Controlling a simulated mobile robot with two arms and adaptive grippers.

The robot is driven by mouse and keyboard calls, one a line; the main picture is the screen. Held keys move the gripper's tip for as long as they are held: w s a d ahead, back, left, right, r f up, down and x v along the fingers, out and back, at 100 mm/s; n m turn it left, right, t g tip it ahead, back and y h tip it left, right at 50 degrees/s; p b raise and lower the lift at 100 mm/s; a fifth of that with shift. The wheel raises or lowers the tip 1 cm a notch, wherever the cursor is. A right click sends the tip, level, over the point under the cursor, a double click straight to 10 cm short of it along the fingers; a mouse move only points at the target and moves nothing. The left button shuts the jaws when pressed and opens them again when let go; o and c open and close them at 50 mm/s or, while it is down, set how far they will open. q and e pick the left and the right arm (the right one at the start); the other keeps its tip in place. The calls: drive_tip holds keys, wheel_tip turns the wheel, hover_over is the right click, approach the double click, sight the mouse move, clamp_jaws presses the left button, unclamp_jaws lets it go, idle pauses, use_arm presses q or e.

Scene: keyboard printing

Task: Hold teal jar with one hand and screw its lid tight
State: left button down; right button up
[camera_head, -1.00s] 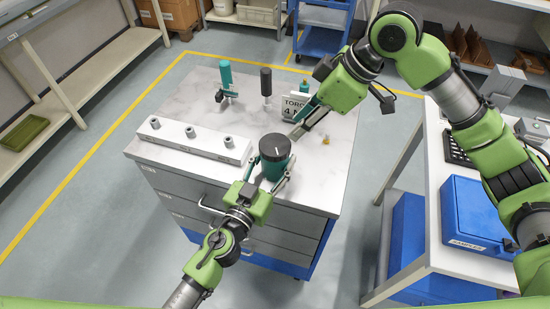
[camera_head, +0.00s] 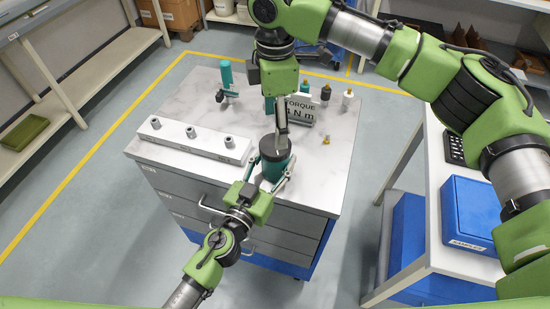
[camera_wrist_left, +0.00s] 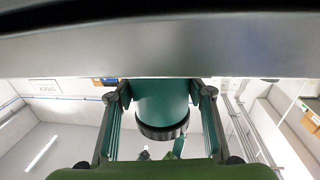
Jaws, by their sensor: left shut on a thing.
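The teal jar (camera_head: 276,176) stands upright near the front edge of the grey cabinet top (camera_head: 310,185), with a dark lid (camera_head: 272,150) on it. My left gripper (camera_head: 268,184) is shut on the jar from the front, one finger on each side. In the left wrist view the jar body (camera_wrist_left: 162,97) sits between the two fingers, with its dark lid (camera_wrist_left: 162,131) below it in the picture. My right gripper (camera_head: 282,122) points down over the lid, its tips at or just above the lid's top. Whether its fingers touch the lid or are open is not clear.
A sign reading torque, N m (camera_head: 303,110), stands behind the jar. A white block (camera_head: 195,141) with several metal knobs lies left. A teal-handled tool (camera_head: 226,78) and small bottles (camera_head: 347,100) stand at the back. A blue case (camera_head: 472,212) sits on the right table.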

wheel_tip(320, 180, down, 8)
drive_tip(key=shift+f, duration=0.1)
idle(0.4)
drive_tip(key=c, duration=1.5)
drive_tip(key=shift+c, duration=0.2)
